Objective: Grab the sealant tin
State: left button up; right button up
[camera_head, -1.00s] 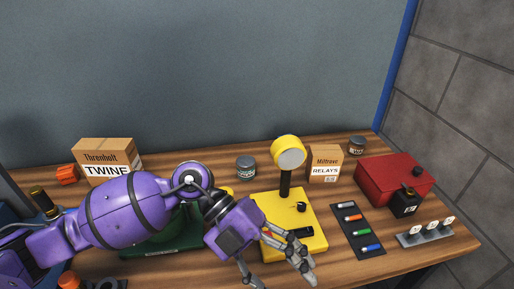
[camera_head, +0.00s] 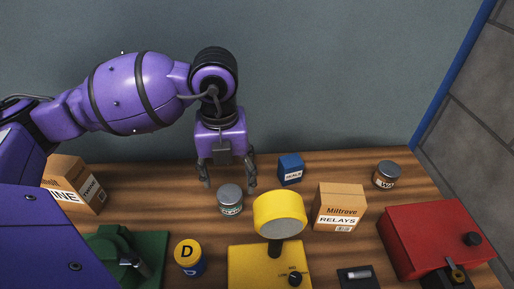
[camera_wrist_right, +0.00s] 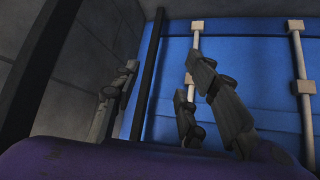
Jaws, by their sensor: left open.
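A small tin (camera_head: 230,199) with a grey lid and a pale label stands upright on the wooden bench in the head view. It looks like the sealant tin, but its label is too small to read surely. My left gripper (camera_head: 229,181) points down just behind and above it, with its fingers spread and nothing between them. I cannot tell whether a finger touches the tin. My right gripper (camera_wrist_right: 158,85) shows in its wrist view with fingers apart and empty, away from the bench.
A blue box (camera_head: 290,168) stands right of my left gripper. A yellow device with a round head (camera_head: 279,212) is in front, near a yellow-lidded tin (camera_head: 188,258). A Relays carton (camera_head: 339,206), another tin (camera_head: 386,175) and a red case (camera_head: 435,240) stand right. The Twine carton (camera_head: 85,187) is left.

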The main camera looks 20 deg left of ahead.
aim_at(227, 194)
pick_arm(q)
jog(key=f, duration=0.1)
jog(key=s+f, duration=0.1)
jog(key=f, duration=0.1)
notch_tip(227, 194, down, 4)
jog(key=shift+w+a+r, duration=0.15)
jog(key=shift+r, duration=0.05)
jog(key=shift+f, duration=0.15)
jog(key=c, duration=1.3)
pick_arm(e)
jog(key=shift+s+f, duration=0.15)
jog(key=shift+s, duration=0.85)
